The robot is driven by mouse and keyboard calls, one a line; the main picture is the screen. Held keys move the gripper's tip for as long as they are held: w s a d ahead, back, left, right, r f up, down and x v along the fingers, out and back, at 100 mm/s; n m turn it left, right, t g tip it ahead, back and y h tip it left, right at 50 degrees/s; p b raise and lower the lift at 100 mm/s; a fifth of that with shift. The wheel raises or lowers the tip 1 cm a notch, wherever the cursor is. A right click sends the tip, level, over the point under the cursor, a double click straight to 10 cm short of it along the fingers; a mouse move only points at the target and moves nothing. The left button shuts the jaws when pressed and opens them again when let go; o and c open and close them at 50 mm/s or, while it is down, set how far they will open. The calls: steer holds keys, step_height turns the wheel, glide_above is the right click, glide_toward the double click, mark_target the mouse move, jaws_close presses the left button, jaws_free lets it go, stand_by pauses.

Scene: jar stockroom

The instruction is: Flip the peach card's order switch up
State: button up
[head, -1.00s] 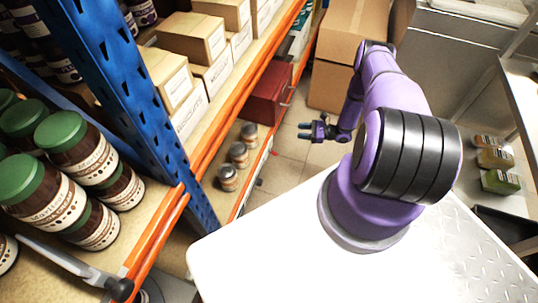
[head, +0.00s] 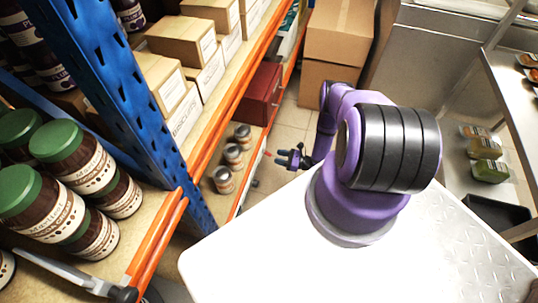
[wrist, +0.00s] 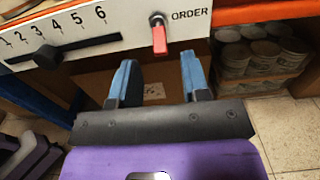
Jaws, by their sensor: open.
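The order switch (wrist: 159,36) has a red lever on a metal base. It sits on a pale card (wrist: 130,22) at the top of the wrist view, beside the printed word ORDER. The lever hangs down from its base. My gripper (wrist: 157,62) is open and empty, its two blue fingertips apart just below the lever in the picture, one on each side of it. I cannot tell whether either finger touches it. In the head view my gripper (head: 278,158) is small, close to the shelf's front edge, where the card is hard to make out.
A black slider (wrist: 62,52) with numbers 1 to 6 lies left of the switch on the card. An orange shelf beam (wrist: 265,11) runs to the right. Stacked tins (wrist: 258,52) stand behind. Small jars (head: 233,155) sit on the lower shelf. Tiled floor is open at the right.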

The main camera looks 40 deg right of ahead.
mark_target(271, 154)
steer(key=shift+x, duration=2.75)
jaws_close()
